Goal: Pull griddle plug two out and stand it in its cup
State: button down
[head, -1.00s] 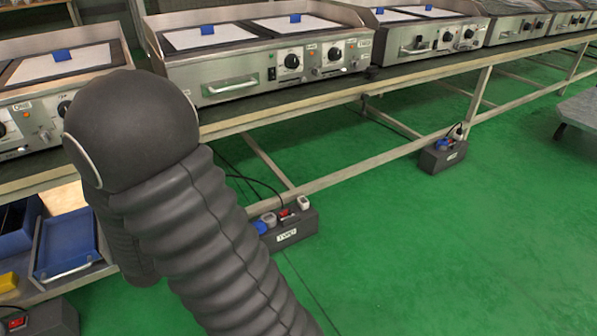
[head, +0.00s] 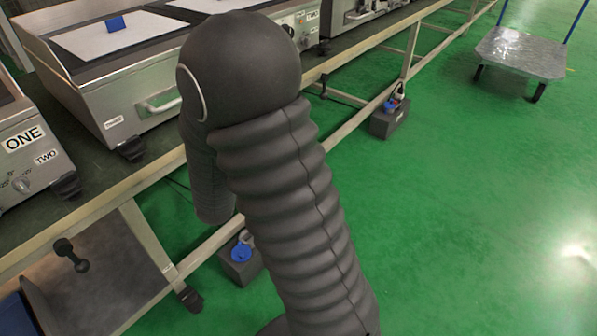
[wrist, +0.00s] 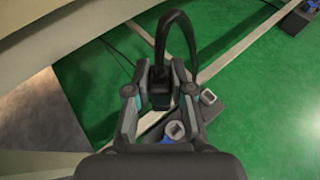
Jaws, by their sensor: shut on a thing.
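In the wrist view my gripper (wrist: 158,98) is shut on a black plug (wrist: 160,82), with one finger on each side. A thick black cable loops up from the plug. Beyond the plug lies a dark box (wrist: 210,112) on the green floor. A blue part with a pale lid (wrist: 175,131) and a pale square fitting (wrist: 208,97) show on it. I cannot tell whether the plug is still in the box or clear of it. In the head view my arm hides the gripper and plug; the box (head: 243,272) with its blue part (head: 241,253) shows left of the arm.
A bench with griddles (head: 110,70) runs along the left, its lower rail (head: 330,150) close above the boxes. A second box (head: 388,122) stands farther along the floor. A cart (head: 520,55) stands at the back right. The green floor (head: 450,230) on the right is clear.

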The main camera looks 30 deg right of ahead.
jog(key=s+d+f+m+g+h+b, duration=0.1)
jog(key=s+d+f+m+g+h, duration=0.4)
jog(key=s+d+m+g, duration=0.3)
jog(key=s+d+f+m+g+h, duration=0.4)
jog(key=s+d+f+m+g, duration=0.15)
jog(key=d+m, duration=0.35)
jog(key=s+a+f+m+g+y+b, duration=0.1)
jog(key=s+a+f+m+g+y, duration=0.3)
jog(key=s+m+g+y, duration=0.3)
jog(key=s+a+f+m+g+y, duration=0.3)
jog(key=s+f+m+g+y, duration=0.15)
jog(key=m+g+y, duration=0.35)
jog(key=w+a+f+m+t+y, duration=0.2)
jog(key=w+a+m+t+y, duration=0.35)
jog(key=a+m+y, duration=0.35)
jog(key=w+m+t+y+b, duration=0.2)
jog(key=w+m+t+y, duration=0.1)
jog(key=w+m+t, duration=0.65)
jog(key=w+d+m+t+h, duration=0.9)
jog(key=w+d+m+t, duration=0.4)
jog(key=w+d, duration=0.3)
jog(key=d+m, duration=0.1)
jog(key=d, duration=0.2)
jog(key=shift+w+f, duration=0.25)
